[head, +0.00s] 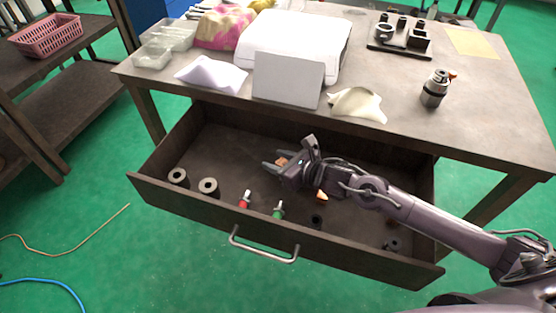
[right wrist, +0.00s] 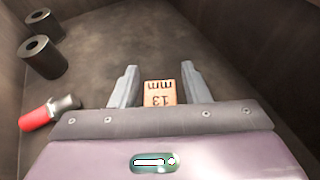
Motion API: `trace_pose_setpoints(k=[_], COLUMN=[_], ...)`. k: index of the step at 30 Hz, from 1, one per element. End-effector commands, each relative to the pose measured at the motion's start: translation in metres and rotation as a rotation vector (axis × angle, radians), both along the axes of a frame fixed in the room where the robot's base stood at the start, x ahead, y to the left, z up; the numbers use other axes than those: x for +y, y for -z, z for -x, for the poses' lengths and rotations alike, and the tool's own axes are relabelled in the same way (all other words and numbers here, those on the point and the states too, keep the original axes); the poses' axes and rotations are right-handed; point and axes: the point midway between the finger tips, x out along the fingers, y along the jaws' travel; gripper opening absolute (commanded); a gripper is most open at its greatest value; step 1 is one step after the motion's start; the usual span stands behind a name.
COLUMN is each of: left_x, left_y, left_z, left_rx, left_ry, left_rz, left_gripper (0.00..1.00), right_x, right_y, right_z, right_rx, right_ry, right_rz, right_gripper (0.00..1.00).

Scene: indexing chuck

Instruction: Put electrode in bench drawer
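The bench drawer (head: 215,213) is pulled open below the bench top. My right gripper (head: 277,163) reaches inside it, low over the floor towards the back. A copper-orange block (head: 282,161) marked "13 mm", which looks like the electrode, is between its fingers. In the right wrist view the right gripper (right wrist: 158,85) is open, with a gap between the block (right wrist: 160,93) and each finger. The block's lower end is hidden by the gripper body. Another copper-coloured pointed piece (head: 321,196) lies in the drawer beside my right arm. My left gripper is not in view.
The drawer also holds dark hollow cylinders (head: 208,187), a red-handled piece (head: 245,200) and a green one (head: 278,211). On the bench top (head: 400,140) stand a metal chuck (head: 434,90), a grey panel (head: 287,80), cloths and a tool block (head: 402,38).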

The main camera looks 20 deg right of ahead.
Motion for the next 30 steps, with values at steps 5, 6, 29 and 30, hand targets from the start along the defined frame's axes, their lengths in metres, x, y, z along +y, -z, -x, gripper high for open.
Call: trace_pose_setpoints(k=[5,6,29,30], left_x=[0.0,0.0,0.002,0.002], left_y=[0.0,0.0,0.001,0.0], left_z=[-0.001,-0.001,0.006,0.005], left_rx=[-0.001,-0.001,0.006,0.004], left_ry=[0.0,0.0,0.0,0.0], left_rz=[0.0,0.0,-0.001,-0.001], left_gripper=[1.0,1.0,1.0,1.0], right_x=[0.0,0.0,-0.05,-0.053], right_y=[0.0,0.0,-0.038,-0.04], right_z=[0.0,0.0,0.076,0.079], right_rx=[0.0,0.0,0.003,0.003], right_ry=[0.0,0.0,-0.002,0.0], right_rz=[0.0,0.0,0.006,0.006], right_gripper=[0.47,0.47,0.47,0.47])
